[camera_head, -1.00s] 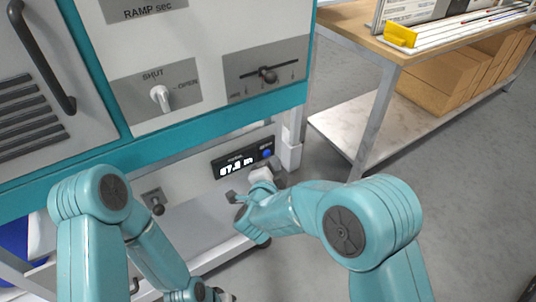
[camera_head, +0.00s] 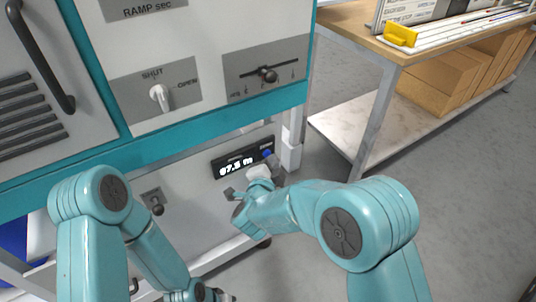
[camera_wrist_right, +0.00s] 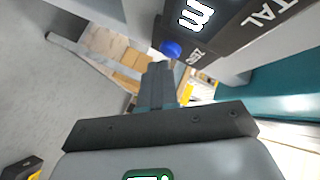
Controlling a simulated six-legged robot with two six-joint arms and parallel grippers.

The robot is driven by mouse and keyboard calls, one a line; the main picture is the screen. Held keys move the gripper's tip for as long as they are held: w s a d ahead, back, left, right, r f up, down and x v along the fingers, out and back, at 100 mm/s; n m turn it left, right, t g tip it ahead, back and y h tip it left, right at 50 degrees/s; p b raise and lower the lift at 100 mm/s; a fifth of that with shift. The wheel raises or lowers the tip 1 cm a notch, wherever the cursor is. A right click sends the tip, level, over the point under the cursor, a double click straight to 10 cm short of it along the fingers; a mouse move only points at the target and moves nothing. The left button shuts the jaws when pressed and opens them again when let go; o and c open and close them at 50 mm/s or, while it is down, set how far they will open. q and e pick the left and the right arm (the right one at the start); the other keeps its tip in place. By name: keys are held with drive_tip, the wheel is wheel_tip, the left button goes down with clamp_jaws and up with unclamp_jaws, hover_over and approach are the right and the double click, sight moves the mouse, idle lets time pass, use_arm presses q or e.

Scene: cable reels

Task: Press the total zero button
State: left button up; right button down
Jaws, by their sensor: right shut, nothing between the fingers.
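The blue button (camera_head: 267,154) sits at the right end of a dark display panel (camera_head: 232,166) with lit white digits, low on the machine. In the right wrist view the blue button (camera_wrist_right: 171,49) shows next to the lettering "ZERO", with "TAL" further along the panel. My right gripper (camera_head: 273,166) is shut and empty, its fingertips just below the button. In the right wrist view its fingertips (camera_wrist_right: 160,67) lie close to the button; I cannot tell whether they touch it. My left gripper (camera_head: 228,298) is at the bottom edge, mostly cut off, its fingers unclear.
Above are a SHUT/OPEN knob (camera_head: 160,97) and a slider (camera_head: 267,75) on the teal-framed machine. A small dark knob (camera_head: 156,207) is left of the display. A workbench (camera_head: 350,22) with boxes on its lower shelf stands at right. The grey floor between is clear.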

drive_tip(key=shift+w+a, duration=0.2)
drive_tip(key=shift+w, duration=0.1)
idle(0.4)
drive_tip(key=shift+s, duration=0.1)
drive_tip(key=shift+s+d+b, duration=0.35)
drive_tip(key=shift+s+d, duration=0.15)
drive_tip(key=shift+s, duration=0.1)
drive_tip(key=s+d, duration=0.1)
drive_tip(key=s, duration=0.1)
drive_tip(key=s+d+b, duration=0.1)
drive_tip(key=s+d, duration=0.1)
idle(0.5)
idle(0.8)
